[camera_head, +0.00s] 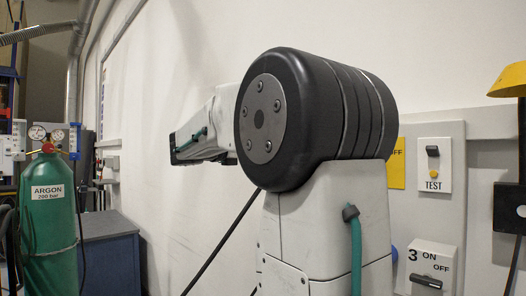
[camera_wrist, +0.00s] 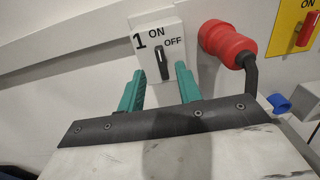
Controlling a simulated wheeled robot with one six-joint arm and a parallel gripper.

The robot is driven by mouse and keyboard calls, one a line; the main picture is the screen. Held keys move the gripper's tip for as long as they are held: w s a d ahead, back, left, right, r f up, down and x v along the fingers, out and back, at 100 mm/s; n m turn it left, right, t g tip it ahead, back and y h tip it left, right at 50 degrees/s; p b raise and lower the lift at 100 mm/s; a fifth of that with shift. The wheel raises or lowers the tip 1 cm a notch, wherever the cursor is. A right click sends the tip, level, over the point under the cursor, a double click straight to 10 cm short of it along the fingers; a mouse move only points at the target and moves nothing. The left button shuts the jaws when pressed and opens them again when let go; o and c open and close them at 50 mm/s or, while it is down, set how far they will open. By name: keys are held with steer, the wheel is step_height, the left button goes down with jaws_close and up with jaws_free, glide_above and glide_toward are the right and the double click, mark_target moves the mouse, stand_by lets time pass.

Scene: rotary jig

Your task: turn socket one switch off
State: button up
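The socket one switch (camera_wrist: 163,63) is a dark knob on a white plate marked 1, ON and OFF, in the upper middle of the wrist view. The knob stands about upright, its top toward the ON mark; OFF is to its upper right. My gripper (camera_wrist: 160,72) is open, its two green fingers apart on either side of the knob's lower part in the picture. I cannot tell whether either finger touches it. In the head view my arm covers much of the wall, and switch one does not show.
A red plug (camera_wrist: 228,43) with a black cable is close right of the switch plate. Further right are a yellow panel (camera_wrist: 284,32) with a red switch and a blue cap (camera_wrist: 281,104). Switch three (camera_head: 427,282) and a TEST switch (camera_head: 433,151) are at right. A green argon bottle (camera_head: 48,220) stands left.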

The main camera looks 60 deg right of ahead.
steer(key=x, duration=0.5)
steer(key=shift+s+d, duration=0.1)
steer(key=shift+d, duration=0.15)
jaws_close()
